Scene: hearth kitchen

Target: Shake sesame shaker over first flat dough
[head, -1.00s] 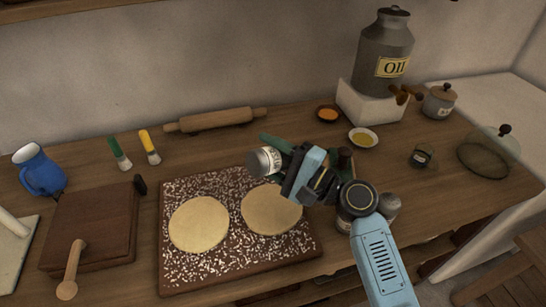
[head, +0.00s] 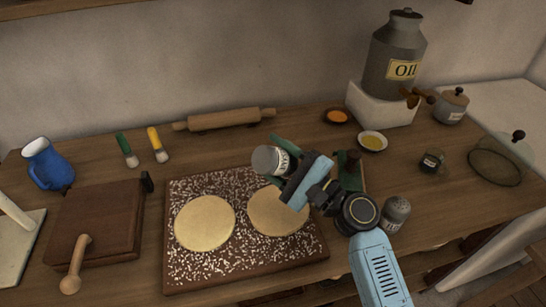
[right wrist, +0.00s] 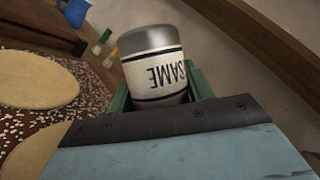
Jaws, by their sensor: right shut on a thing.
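My right gripper (head: 287,166) is shut on the sesame shaker (head: 268,159), a white-labelled jar with grey metal ends. It is held above the back edge of the board, behind the right dough, lying over with one metal end to the left. In the right wrist view the shaker (right wrist: 153,62) shows its label upside down, reading "SAME"; the rest of the word is hidden. Two flat round doughs lie on the board: the left dough (head: 205,223) is fully visible, and the right dough (head: 272,216) is partly covered by my gripper. My left gripper is not in view.
The dark board (head: 245,270) has many white specks. A rolling pin (head: 225,119), two brushes and small bowls stand behind. Another metal-topped shaker (head: 396,210) stands close right of my arm. A wooden block (head: 97,220) and blue jug (head: 47,165) are at left.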

